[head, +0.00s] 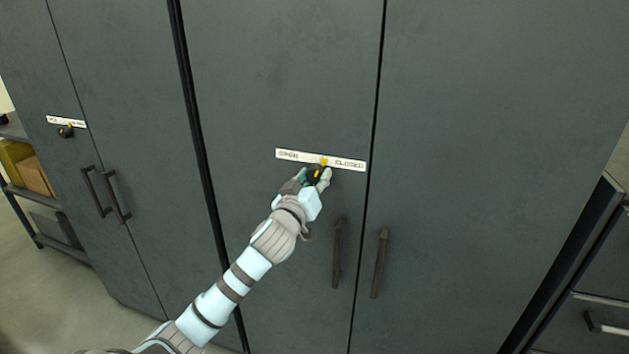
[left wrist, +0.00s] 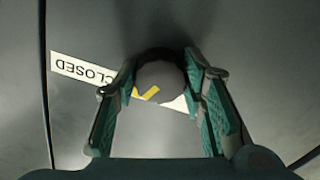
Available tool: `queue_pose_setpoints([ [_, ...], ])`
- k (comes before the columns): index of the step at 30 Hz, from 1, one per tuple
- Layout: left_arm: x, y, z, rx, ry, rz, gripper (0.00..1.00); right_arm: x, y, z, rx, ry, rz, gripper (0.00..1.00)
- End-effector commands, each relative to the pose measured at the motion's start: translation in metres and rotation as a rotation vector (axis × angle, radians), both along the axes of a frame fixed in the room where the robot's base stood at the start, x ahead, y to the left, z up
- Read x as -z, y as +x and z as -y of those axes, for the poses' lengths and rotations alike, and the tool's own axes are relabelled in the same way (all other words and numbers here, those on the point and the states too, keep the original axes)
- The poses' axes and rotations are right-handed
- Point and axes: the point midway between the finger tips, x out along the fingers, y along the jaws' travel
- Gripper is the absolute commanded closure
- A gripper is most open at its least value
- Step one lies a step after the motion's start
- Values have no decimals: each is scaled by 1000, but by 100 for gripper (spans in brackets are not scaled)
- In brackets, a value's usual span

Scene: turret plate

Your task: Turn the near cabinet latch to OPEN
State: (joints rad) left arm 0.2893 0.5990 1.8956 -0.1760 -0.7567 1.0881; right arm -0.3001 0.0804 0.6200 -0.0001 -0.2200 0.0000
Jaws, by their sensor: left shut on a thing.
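The near cabinet (head: 285,70) is dark grey with two doors. Its latch is a black knob (head: 316,173) with a yellow pointer, just below a white label strip (head: 348,164) reading OPEN on the left and CLOSED on the right. The pointer is upward, between the two words. My left gripper (head: 318,178) is shut on the knob. In the left wrist view the knob (left wrist: 161,82) sits between the two green finger pads, with the yellow mark showing on it; the OPEN word is hidden there. My right gripper is not in view.
Two vertical door handles (head: 337,255) hang below the latch, right of my left arm. Another cabinet with its own latch (head: 66,131) and handles stands at the left, beside a shelf with boxes (head: 33,175). A drawer unit (head: 600,300) stands at the right.

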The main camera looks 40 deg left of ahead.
Motion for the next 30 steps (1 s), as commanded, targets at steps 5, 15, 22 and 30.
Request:
queue_pose_setpoints([
  [5,1,0,1,1,-157,55,90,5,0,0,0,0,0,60],
  [15,1,0,1,0,-461,161,90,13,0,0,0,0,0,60],
  [22,1,0,1,0,-667,233,90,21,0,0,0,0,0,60],
  [30,0,0,1,-1,-893,312,90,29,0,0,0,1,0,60],
])
